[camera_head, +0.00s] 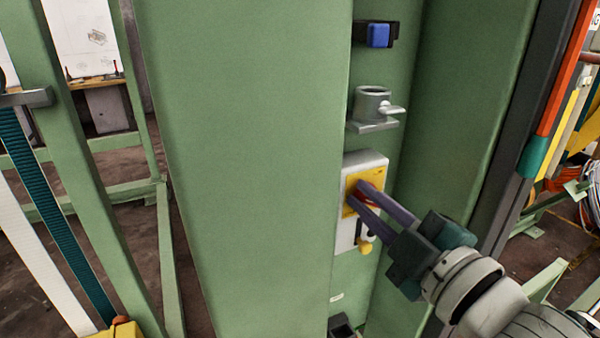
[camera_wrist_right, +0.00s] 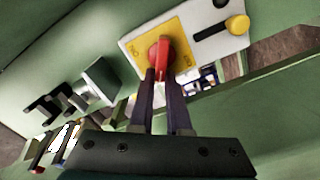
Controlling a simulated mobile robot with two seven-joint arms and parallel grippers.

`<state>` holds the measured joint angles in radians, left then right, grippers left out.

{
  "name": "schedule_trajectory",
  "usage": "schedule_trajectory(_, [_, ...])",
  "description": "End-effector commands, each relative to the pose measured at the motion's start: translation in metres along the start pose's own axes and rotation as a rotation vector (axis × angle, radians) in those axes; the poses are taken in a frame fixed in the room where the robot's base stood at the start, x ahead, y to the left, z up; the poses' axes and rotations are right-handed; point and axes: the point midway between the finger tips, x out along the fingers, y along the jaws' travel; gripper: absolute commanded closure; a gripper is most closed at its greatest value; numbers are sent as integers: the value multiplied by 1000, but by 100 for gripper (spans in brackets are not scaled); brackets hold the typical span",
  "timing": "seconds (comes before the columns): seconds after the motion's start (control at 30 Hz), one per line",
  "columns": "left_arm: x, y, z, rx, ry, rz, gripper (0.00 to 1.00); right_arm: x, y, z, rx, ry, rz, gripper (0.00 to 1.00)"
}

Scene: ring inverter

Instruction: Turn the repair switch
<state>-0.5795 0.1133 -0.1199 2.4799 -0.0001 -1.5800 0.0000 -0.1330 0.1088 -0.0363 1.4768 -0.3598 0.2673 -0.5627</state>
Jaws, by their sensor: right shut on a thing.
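The repair switch is a red knob (camera_wrist_right: 162,55) on a yellow plate, on a pale switch box (camera_head: 346,232) fixed to the green cabinet. My right gripper (camera_head: 366,194) reaches in from the lower right of the head view, its two purple-grey fingers at the yellow plate. In the right wrist view my right gripper (camera_wrist_right: 160,78) is shut on the red knob, with one finger on each side. The fingers hide most of the knob in the head view. My left gripper is not in view.
A yellow knob (camera_head: 365,247) sits by a dark slot on the box's lower part. Above the box are a grey metal cup holder (camera_head: 374,105) and a blue block (camera_head: 380,35) on a dark bracket. Green panels (camera_head: 240,150) stand on both sides of this recess.

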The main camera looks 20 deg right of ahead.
Motion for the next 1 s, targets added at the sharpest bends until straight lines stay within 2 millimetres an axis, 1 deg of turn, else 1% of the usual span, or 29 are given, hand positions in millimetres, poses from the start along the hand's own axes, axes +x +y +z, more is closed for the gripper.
schedule_trajectory(0.03, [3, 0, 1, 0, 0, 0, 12, -2, -6, 10, -44, -25, -13, 100])
schedule_trajectory(0.3, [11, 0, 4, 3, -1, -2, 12, -2, -10, 11, -284, -24, -15, 100])
schedule_trajectory(0.5, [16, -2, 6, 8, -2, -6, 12, -2, -12, 12, -423, -23, -17, 100])
schedule_trajectory(0.7, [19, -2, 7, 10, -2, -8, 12, -2, -13, 12, -515, -22, -17, 100])
schedule_trajectory(1.0, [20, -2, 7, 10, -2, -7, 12, -2, -13, 12, -571, -21, -17, 100])
